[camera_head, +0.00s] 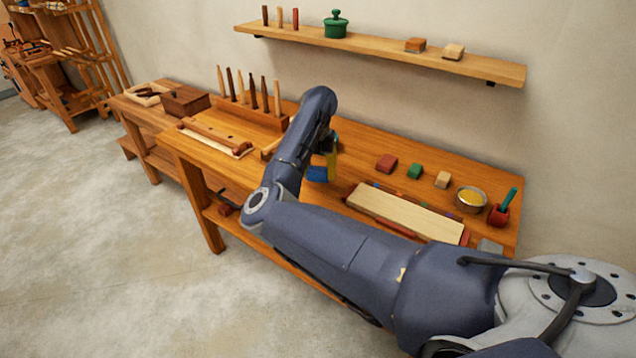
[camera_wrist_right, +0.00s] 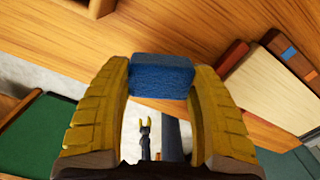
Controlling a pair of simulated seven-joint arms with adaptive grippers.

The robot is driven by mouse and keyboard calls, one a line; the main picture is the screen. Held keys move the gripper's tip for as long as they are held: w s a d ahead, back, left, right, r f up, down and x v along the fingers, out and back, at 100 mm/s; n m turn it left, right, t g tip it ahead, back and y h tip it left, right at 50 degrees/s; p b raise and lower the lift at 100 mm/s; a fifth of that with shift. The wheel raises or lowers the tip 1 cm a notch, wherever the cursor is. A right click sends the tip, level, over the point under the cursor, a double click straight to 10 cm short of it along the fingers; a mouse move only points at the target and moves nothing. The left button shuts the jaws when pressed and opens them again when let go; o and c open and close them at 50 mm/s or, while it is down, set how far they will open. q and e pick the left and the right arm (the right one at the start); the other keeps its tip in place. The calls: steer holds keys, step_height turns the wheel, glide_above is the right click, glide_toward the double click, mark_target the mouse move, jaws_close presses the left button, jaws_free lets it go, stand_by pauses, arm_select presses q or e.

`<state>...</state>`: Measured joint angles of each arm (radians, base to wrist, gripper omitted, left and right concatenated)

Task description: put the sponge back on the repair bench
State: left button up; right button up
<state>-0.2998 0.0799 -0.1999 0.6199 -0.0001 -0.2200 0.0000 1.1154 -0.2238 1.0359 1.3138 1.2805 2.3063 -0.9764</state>
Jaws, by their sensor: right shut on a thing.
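A blue sponge (camera_wrist_right: 162,75) sits between the yellow fingers of my right gripper (camera_wrist_right: 160,85), which is shut on it. In the head view the sponge (camera_head: 317,174) shows as a blue patch over the middle of the wooden repair bench (camera_head: 345,160). My right gripper (camera_head: 328,162) is partly hidden there behind my own forearm. I cannot tell whether the sponge touches the bench top. My left gripper does not show in the head view.
A pale board (camera_head: 405,211) lies right of the sponge. Behind it are a red block (camera_head: 387,163), a green block (camera_head: 415,171), a light block (camera_head: 442,180) and a yellow-filled bowl (camera_head: 470,200). A tool rack (camera_head: 250,110) stands to the left. A wall shelf (camera_head: 380,52) hangs above.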

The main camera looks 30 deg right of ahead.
mark_target(318, 190)
steer(key=shift+f, duration=2.2)
steer(key=shift+f, duration=0.15)
steer(key=o, duration=1)
step_height(318, 190, up, 12)
steer(key=shift+r, duration=0.15)
